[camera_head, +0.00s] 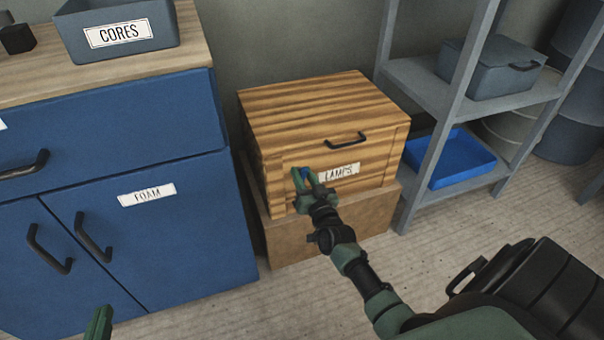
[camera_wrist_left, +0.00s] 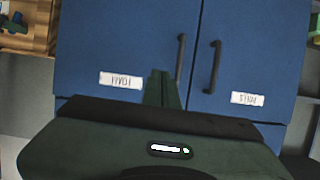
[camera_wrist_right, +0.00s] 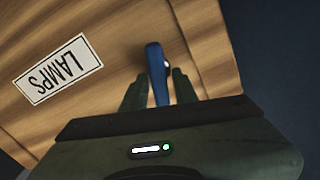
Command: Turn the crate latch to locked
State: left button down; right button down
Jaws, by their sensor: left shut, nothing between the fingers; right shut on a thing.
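The wooden crate (camera_head: 318,118) has a black handle and a LAMPS label on its front. Its blue latch (camera_wrist_right: 157,73) shows in the right wrist view, on the front face beside the label. My right gripper (camera_head: 303,177) is at the crate's front left, shut on the latch; its fingers (camera_wrist_right: 159,92) lie on either side of the blue lever. In the head view the gripper hides most of the latch. My left gripper (camera_head: 100,322) is low at the left in the head view, shut and empty; in the left wrist view its fingers (camera_wrist_left: 162,88) are together.
The crate stands on a brown box (camera_head: 335,226). A blue cabinet (camera_head: 190,225) labelled FOAM is close on the left, with a grey CORES bin (camera_head: 118,34) on top. A grey shelf (camera_head: 425,85) with a blue tray (camera_head: 452,165) stands on the right.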

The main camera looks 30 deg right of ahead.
jog(key=shift+d+m, duration=0.1)
jog(key=shift+m, duration=0.9)
jog(key=shift+d+f+m, duration=0.1)
jog(key=shift+m, duration=0.8)
jog(key=shift+f+m, duration=0.1)
jog(key=shift+m, duration=0.8)
jog(key=shift+s+d+f+m, duration=0.1)
jog(key=shift+m, duration=0.8)
jog(key=shift+f+m, duration=0.1)
jog(key=shift+m, duration=0.8)
jog(key=m, duration=0.2)
jog(key=m+b, duration=0.1)
jog(key=m, duration=0.1)
jog(key=shift+d+f, duration=0.1)
jog(key=shift+f, duration=0.1)
pick_arm(q)
notch_tip(320, 180, up, 6)
jog(key=w+d+t+h, duration=0.1)
jog(key=w+t, duration=0.1)
jog(key=t, duration=0.2)
jog(key=shift+d+r+b, duration=0.2)
jog(key=shift+b, duration=0.1)
pick_arm(e)
jog(key=shift+m, duration=0.8)
